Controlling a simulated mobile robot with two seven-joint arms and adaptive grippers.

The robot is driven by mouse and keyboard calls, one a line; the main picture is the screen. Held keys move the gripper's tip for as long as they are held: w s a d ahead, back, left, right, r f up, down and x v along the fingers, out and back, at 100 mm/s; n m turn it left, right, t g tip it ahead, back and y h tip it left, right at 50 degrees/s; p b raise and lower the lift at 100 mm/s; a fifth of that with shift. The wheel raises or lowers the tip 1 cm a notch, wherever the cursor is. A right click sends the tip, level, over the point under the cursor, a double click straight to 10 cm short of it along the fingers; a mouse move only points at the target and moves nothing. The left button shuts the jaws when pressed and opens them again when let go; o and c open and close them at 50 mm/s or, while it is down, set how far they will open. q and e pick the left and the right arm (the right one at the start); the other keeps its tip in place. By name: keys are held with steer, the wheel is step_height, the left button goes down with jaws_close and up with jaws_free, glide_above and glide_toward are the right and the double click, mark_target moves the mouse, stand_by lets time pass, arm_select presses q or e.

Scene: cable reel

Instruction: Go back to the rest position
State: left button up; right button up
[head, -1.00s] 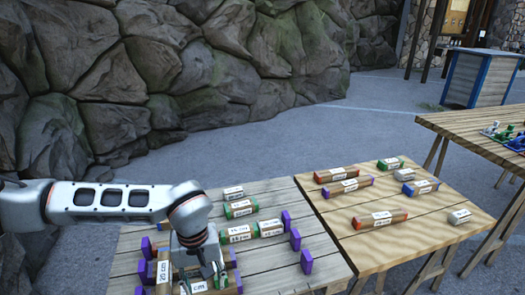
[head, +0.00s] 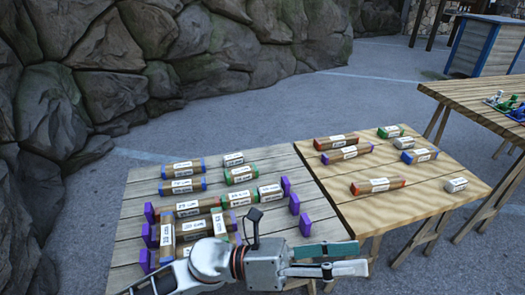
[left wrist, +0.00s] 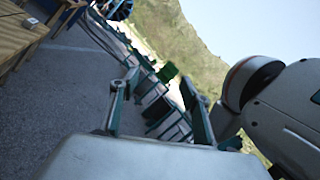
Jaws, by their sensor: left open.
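My left gripper (head: 360,258) reaches in low in the head view, in front of the two wooden tables, with its fingers pointing right. It is open, with nothing between its fingers. In the left wrist view its two fingers (left wrist: 158,82) stand apart, and no object lies between them. My right gripper is in neither view.
The grey-topped table (head: 140,200) holds several labelled cylinders and purple blocks (head: 305,225). The lighter table (head: 340,205) holds more cylinders and small pieces. A third table (head: 455,95) stands at right, a blue-framed crate (head: 485,45) behind. Pavement (head: 260,115) lies clear before the rock wall.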

arm_select(q)
steer(key=w+a+n+t, duration=0.4)
steer(key=w+n+t, duration=0.3)
steer(key=n, duration=0.4)
steer(key=w+a+f+n+t+y, duration=0.3)
steer(key=a+f+n+t+y, duration=0.3)
steer(key=n, duration=0.4)
steer(key=w+a+f+n+t+y, duration=0.3)
steer(key=a+f+n+t+y, duration=0.15)
steer(key=a+f+n, duration=0.35)
steer(key=s+a+f+n+g+y, duration=0.1)
steer(key=s+a+f+n+y, duration=0.1)
steer(key=s+a+f+n, duration=0.2)
steer(key=s+a+f+n+g+y, duration=0.2)
steer(key=s+a+f+n, duration=0.3)
steer(key=f, duration=0.6)
steer(key=s+a+f+n+g+y, duration=0.2)
steer(key=s+a+f+n+y, duration=0.1)
steer(key=s+a+f+n, duration=0.2)
step_height(320, 180, down, 3)
steer(key=shift+a+r+n, duration=0.15)
steer(key=shift+a+n, duration=0.15)
steer(key=shift+a, duration=0.95)
steer(key=shift+y, duration=0.25)
